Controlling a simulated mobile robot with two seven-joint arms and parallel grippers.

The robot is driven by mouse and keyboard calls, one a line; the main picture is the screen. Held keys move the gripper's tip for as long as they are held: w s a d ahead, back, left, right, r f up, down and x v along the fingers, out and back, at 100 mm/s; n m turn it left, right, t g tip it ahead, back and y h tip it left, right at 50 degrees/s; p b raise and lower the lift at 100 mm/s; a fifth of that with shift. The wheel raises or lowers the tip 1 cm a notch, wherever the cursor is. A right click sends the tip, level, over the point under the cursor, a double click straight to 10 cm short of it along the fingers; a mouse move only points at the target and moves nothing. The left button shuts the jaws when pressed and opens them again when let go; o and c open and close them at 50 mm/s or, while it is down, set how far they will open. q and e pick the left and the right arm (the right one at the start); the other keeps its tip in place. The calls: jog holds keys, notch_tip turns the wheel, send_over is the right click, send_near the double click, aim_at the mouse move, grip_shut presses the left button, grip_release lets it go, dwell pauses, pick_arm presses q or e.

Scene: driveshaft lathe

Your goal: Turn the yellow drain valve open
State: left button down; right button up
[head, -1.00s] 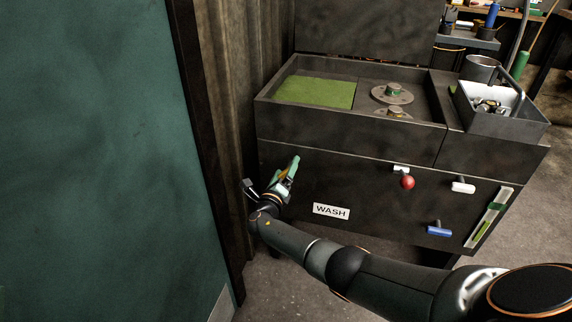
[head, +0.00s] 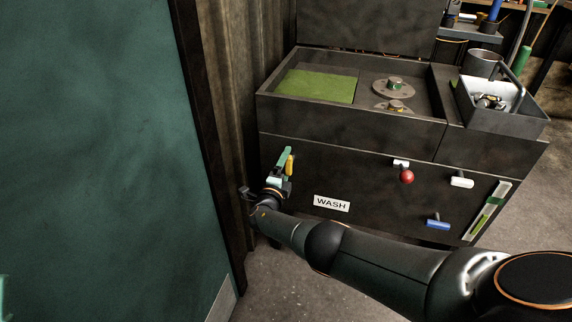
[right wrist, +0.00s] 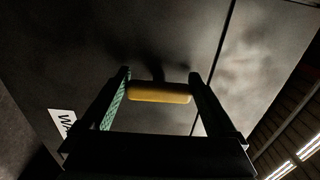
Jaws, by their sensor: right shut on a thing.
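The yellow drain valve handle (head: 290,165) is on the left part of the dark wash cabinet's front. My right gripper (head: 284,163) is shut on it, with the green-padded finger beside it. In the right wrist view the yellow handle (right wrist: 160,93) lies crosswise between the two fingers (right wrist: 160,98), its ends at their inner faces. A dark stem shows behind it, running toward the panel. The valve body is too dark to make out. A pale green sliver at the head view's lower left edge may be my left gripper (head: 3,298); its jaws cannot be made out.
The cabinet front (head: 350,170) also bears a WASH label (head: 331,203), a red knob (head: 407,177), a white handle (head: 461,181), a blue handle (head: 438,224) and a sight gauge (head: 489,212). A large teal panel (head: 90,150) stands close on the left.

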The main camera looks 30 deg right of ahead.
pick_arm(q)
jog(key=shift+r, duration=0.1)
pick_arm(e)
jog(key=shift+s+f, duration=0.1)
dwell(0.3)
jog(key=o, duration=1)
jog(key=shift+a, duration=0.1)
pick_arm(q)
jog(key=w+a+f+n+g+y+p, duration=0.1)
jog(key=w+f+n+g+y+p, duration=0.1)
jog(key=f, duration=0.7)
jog(key=w+a+f+n+g+y+p, duration=0.1)
jog(key=w+f+n+g+y+p, duration=0.2)
jog(key=w+f+n+y, duration=0.2)
jog(key=shift+f+n+y, duration=0.5)
jog(key=shift+f+y, duration=1.1)
jog(key=shift+f, duration=0.6)
pick_arm(e)
jog(key=v, duration=0.7)
jog(key=shift+s, duration=0.15)
